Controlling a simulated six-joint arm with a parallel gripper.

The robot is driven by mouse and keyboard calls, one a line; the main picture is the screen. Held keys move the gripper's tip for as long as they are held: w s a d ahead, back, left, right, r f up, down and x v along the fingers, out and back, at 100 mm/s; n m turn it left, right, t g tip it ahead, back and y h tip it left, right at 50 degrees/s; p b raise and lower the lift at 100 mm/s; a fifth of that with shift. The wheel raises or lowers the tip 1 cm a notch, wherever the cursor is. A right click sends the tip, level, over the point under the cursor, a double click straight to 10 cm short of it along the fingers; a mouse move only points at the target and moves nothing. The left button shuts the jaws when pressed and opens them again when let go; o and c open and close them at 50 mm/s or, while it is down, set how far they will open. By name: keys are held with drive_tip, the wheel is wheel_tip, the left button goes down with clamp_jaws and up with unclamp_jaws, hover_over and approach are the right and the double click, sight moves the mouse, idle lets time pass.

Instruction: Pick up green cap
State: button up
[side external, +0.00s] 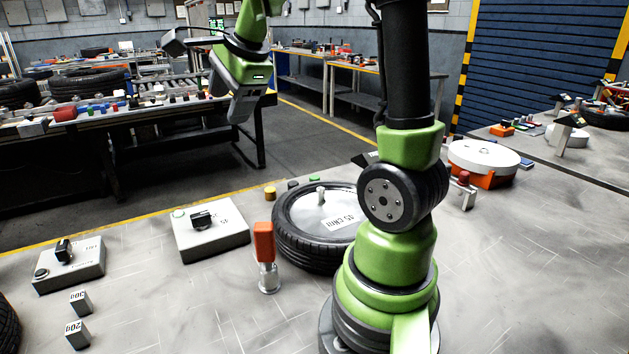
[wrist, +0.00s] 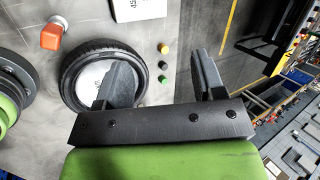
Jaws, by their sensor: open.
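The green cap (wrist: 162,79) is a small round piece at the end of a short row of caps beside the tyre in the wrist view. In the side external view the green cap (side external: 314,179) sits on the grey table just behind the tyre. My gripper (wrist: 160,64) is open and empty, with its two dark fingers wide apart. In the wrist view the green cap shows between the fingers. In the side external view my gripper (side external: 230,102) is held high at the upper left, well above the table and apart from the cap.
A black cap (wrist: 163,65) and a yellow cap (wrist: 164,48) are in line with the green one. The tyre (side external: 290,240) lies close beside them. A post with an orange top (side external: 264,243) and a grey control box (side external: 212,236) stand nearby.

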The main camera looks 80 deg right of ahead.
drive_tip(key=d+f+m+g+h, duration=0.1)
drive_tip(key=d+f+m, duration=0.4)
drive_tip(key=d+m, duration=0.45)
drive_tip(key=m+g+h, duration=0.1)
drive_tip(key=m+g, duration=0.1)
drive_tip(key=m, duration=1.2)
approach(315, 177)
drive_tip(key=x, duration=0.4)
drive_tip(key=shift+s+a, duration=0.1)
drive_tip(key=shift+a, duration=0.05)
drive_tip(key=shift+x, duration=2.85)
drive_tip(key=c, duration=1)
